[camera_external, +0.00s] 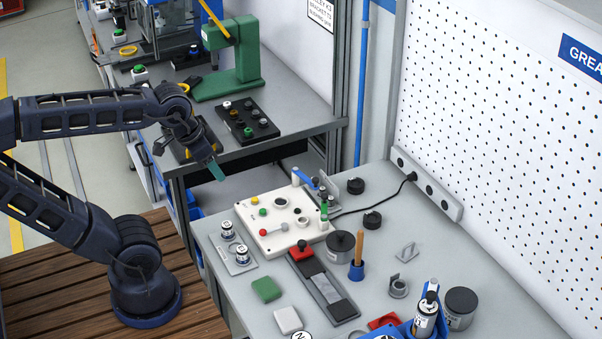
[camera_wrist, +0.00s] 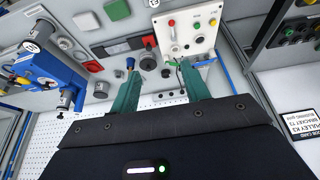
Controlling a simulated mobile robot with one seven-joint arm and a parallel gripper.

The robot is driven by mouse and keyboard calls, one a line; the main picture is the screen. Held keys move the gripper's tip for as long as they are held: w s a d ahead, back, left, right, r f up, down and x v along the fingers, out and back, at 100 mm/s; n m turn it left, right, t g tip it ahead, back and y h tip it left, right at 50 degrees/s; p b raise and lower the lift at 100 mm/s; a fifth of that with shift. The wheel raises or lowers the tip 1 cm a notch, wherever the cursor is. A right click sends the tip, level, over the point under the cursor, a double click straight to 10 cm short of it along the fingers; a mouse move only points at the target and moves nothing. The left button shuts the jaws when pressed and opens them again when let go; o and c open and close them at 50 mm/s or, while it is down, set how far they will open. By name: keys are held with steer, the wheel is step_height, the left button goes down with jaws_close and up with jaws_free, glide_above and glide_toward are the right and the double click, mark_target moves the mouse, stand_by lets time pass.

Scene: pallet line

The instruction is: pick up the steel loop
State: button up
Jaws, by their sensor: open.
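My gripper (camera_external: 215,170) is raised at the left of the near bench, by the gap to the rear bench. Its two teal fingers show in the wrist view (camera_wrist: 160,69), spread apart with nothing between them. A small grey metal ring-like piece (camera_external: 398,288) stands on the bench right of the blue screwdriver cup; it also shows in the wrist view (camera_wrist: 101,89). A small grey bracket-like piece (camera_external: 406,252) lies behind it. I cannot tell for sure which of these is the steel loop. My gripper is well apart from both.
A white control panel (camera_external: 270,237), a dark round can (camera_external: 341,243) and a wooden-handled tool in a blue cup (camera_external: 357,270) stand between. A blue holder with a spray can (camera_external: 426,319) is at front right. A pegboard wall (camera_external: 500,130) bounds the bench.

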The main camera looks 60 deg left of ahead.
steer(key=c, duration=0.5)
steer(key=n+h, duration=0.1)
steer(key=n, duration=0.2)
glide_above(409, 244)
steer(key=s, duration=0.2)
step_height(409, 244, down, 22)
steer(key=shift+w+a+f, duration=0.1)
steer(key=shift+w+f, duration=0.05)
steer(key=shift+f, duration=1.35)
steer(key=shift+w+a+f, duration=0.1)
steer(key=shift+w+f, duration=0.05)
steer(key=shift+f, duration=1.35)
steer(key=shift+s+x, duration=0.2)
steer(key=shift+x, duration=2)
